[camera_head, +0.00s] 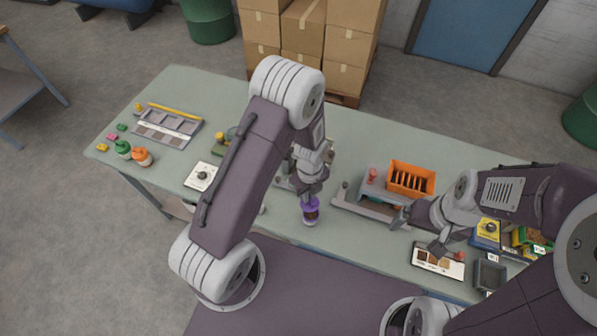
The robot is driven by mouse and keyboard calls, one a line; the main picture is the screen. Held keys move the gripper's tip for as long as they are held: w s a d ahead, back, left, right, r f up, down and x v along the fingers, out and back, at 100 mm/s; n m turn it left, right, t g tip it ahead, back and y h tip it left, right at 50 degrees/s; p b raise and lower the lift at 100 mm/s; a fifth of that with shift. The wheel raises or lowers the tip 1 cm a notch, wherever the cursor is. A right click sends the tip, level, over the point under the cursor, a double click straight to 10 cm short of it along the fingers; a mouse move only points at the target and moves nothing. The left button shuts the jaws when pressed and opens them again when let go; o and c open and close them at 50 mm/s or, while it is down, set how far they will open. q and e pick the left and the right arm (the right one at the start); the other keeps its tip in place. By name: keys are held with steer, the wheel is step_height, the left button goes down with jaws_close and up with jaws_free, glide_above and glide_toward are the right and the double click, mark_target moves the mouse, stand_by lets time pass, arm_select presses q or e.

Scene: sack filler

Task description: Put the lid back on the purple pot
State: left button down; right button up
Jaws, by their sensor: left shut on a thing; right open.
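The purple pot (311,215) stands near the front edge of the green table, below my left gripper. It has a dark brown middle and a purple lower part. My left gripper (309,192) points down over it and is shut on the purple lid (309,203). The lid is at the top of the pot; I cannot tell whether it touches the rim or is seated. My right gripper (419,232) is open and empty, above the table near the white card with brown squares. My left arm hides part of the table behind the pot.
A grey fixture (367,205) and an orange crate (410,178) stand right of the pot. A green pot (122,148), an orange pot (141,156) and a grey tray (168,128) are at the left. Several boxes and a dark tray (489,274) crowd the right end.

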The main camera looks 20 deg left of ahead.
arm_select(q)
steer(key=shift+s+d+r, duration=0.15)
steer(key=shift+d+r, duration=0.15)
steer(key=shift+s+d+f, duration=0.1)
steer(key=shift+d, duration=0.2)
steer(key=shift+a+f+b, duration=0.1)
steer(key=shift+f+b, duration=0.35)
steer(key=shift+b, duration=0.1)
step_height(320, 180, down, 5)
steer(key=b, duration=0.4)
steer(key=shift+a+f, duration=0.1)
steer(key=shift+f, duration=0.1)
arm_select(e)
steer(key=f, duration=0.4)
steer(key=shift+s+d+f, duration=0.1)
steer(key=shift+d+f, duration=0.15)
steer(key=shift+f, duration=0.15)
steer(key=shift+r, duration=0.1)
arm_select(q)
steer(key=shift+f, duration=0.15)
